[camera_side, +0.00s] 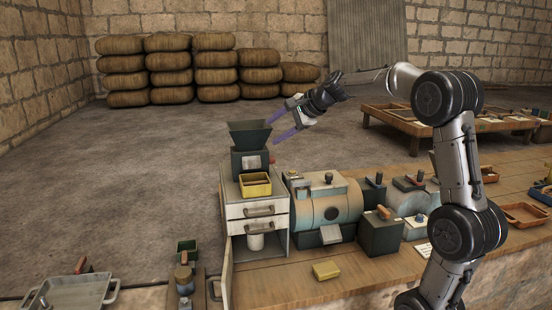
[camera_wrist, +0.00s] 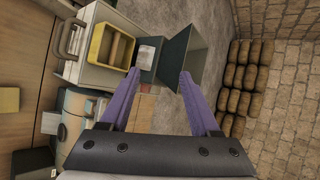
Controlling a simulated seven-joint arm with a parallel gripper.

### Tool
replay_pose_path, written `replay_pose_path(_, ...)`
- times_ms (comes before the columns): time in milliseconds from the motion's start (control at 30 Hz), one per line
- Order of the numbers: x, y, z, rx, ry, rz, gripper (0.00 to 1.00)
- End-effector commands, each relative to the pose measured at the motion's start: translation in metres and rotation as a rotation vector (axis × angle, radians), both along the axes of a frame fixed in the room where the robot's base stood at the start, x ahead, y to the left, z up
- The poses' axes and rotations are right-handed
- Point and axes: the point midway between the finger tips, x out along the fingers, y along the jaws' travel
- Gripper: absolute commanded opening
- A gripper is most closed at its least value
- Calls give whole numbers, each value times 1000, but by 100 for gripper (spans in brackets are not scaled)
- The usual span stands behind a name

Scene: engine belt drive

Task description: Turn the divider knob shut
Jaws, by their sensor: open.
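My gripper (camera_side: 272,132) is open and empty, its purple fingers raised in the air just right of the dark hopper (camera_side: 250,133). In the wrist view my gripper (camera_wrist: 159,73) has its fingertips apart, with the hopper (camera_wrist: 186,55) beyond them. I cannot tell for certain which part is the divider knob. A small dark knob (camera_side: 329,177) stands on top of the tan drum machine (camera_side: 325,205). A dark box (camera_side: 381,235) with an orange handle (camera_side: 383,212) stands right of the drum. My gripper touches none of these.
The hopper stands on a white drawer cabinet (camera_side: 256,226), with a yellow tray (camera_side: 255,185) in front of it; the tray also shows in the wrist view (camera_wrist: 94,44). A yellow block (camera_side: 326,270) lies on the wooden bench (camera_side: 290,293). Stacked sacks (camera_side: 168,61) line the back wall. The floor between is clear.

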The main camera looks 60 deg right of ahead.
Motion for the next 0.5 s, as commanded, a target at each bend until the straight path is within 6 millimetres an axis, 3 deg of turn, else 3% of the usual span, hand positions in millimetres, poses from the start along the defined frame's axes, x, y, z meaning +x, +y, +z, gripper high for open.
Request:
replay_pose_path(33, -3, -35, -15, 27, 11, -60, 63)
replay_pose_path(100, -10, -64, -34, 51, 32, -112, 63)
replay_pose_path(200, -22, -86, -51, 72, 57, -155, 63)
replay_pose_path(333, -25, -94, -54, 72, 59, -170, 63)
replay_pose_path(500, -10, -96, -68, 73, 61, -167, 63)
